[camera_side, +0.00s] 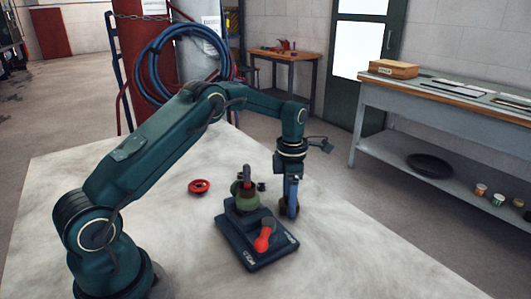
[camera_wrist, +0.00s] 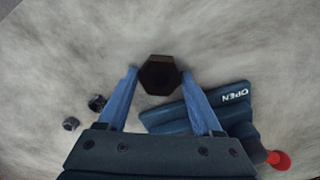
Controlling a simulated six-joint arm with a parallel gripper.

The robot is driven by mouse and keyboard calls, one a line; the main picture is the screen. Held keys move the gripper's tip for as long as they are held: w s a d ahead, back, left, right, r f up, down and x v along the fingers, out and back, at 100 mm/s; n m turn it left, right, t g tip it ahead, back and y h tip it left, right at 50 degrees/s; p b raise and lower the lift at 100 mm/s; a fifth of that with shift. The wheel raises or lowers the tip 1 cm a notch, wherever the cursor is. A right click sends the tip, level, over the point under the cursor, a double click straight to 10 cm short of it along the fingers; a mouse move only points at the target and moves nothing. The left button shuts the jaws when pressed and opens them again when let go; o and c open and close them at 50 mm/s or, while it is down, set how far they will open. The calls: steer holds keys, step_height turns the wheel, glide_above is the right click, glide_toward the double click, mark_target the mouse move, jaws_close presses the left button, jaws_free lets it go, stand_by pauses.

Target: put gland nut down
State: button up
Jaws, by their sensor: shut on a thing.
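The gland nut (camera_wrist: 159,75) is a dark brown hexagonal piece between my two blue fingertips in the wrist view. My gripper (camera_wrist: 159,77) is shut on it. In the side view my gripper (camera_side: 290,208) points straight down beside the right edge of the dark valve base, with the nut (camera_side: 284,211) low at the fingertips and partly hidden by them. The nut is at or close to the pale table top; I cannot tell whether it touches.
The valve base (camera_side: 244,249) carries a green valve body (camera_side: 247,200) and a red-ended lever (camera_side: 264,240). A red handwheel (camera_side: 199,186) lies on the table to the left. Two small dark nuts (camera_wrist: 97,102) lie apart in the wrist view. The table's right front is clear.

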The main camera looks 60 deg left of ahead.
steer(key=shift+f, duration=0.1)
steer(key=o, duration=1.5)
steer(key=s+d+r+m+t, duration=0.15)
steer(key=r+m, duration=0.25)
steer(key=r, duration=0.5)
steer(key=s+d+r+m, duration=0.1)
steer(key=s+r+m, duration=0.15)
steer(key=r, duration=0.65)
steer(key=s+d+r+m+t, duration=0.25)
steer(key=s+d+m, duration=0.25)
steer(key=s+m, duration=0.8)
steer(key=s+f+m, duration=0.1)
steer(key=s+m, duration=0.1)
steer(key=m, duration=0.1)
steer(key=s+d+f+m+t, duration=0.1)
steer(key=f+m, duration=0.1)
steer(key=m, duration=0.2)
steer(key=s+f+m, duration=0.2)
steer(key=m, duration=0.1)
steer(key=shift+s+d+f+m+t, duration=0.15)
steer(key=shift+s+d+m+t, duration=0.1)
steer(key=shift+s+d+t, duration=0.1)
